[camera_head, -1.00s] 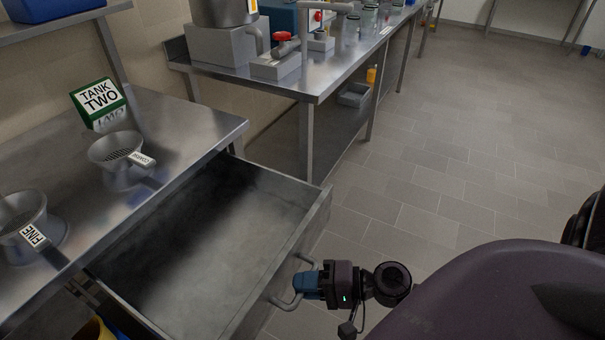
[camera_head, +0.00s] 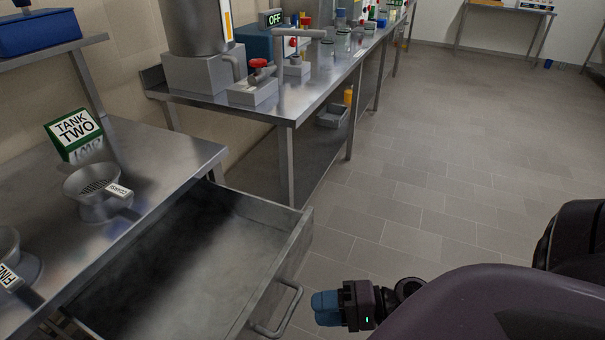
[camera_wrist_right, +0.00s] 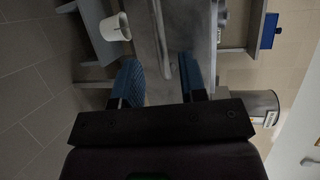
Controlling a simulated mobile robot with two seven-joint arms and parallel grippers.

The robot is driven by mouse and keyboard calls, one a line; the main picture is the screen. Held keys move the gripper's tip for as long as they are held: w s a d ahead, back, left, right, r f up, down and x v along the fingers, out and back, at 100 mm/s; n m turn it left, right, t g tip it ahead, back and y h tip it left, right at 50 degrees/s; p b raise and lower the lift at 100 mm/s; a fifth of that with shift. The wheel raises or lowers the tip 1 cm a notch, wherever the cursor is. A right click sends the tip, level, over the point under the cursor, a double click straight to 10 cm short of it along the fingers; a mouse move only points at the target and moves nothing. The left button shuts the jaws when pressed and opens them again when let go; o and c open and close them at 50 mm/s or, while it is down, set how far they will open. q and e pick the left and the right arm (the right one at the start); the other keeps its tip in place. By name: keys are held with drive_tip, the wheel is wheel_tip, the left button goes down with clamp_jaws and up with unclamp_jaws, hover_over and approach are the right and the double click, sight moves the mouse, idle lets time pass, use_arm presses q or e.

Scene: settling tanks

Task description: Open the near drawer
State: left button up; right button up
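The near drawer (camera_head: 190,265) stands pulled well out from under the left steel table, and the part of its inside that shows is empty. Its bow handle (camera_head: 297,299) is on the front face. My right gripper (camera_head: 326,308) is just right of the handle, with a gap between its blue fingers and the bar. In the right wrist view the two blue fingers of my right gripper (camera_wrist_right: 160,75) are spread apart with nothing held. My left gripper is not in view.
The left table (camera_head: 150,150) bears a TANK TWO sign (camera_head: 73,134), a COARSE sieve funnel (camera_head: 95,190) and a FINE one (camera_head: 12,260) cut by the edge. A second steel bench (camera_head: 290,105) with equipment stands behind. The tiled floor (camera_head: 420,190) right of the drawer is clear.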

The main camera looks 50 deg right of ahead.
drive_tip(key=shift+v, duration=2.1)
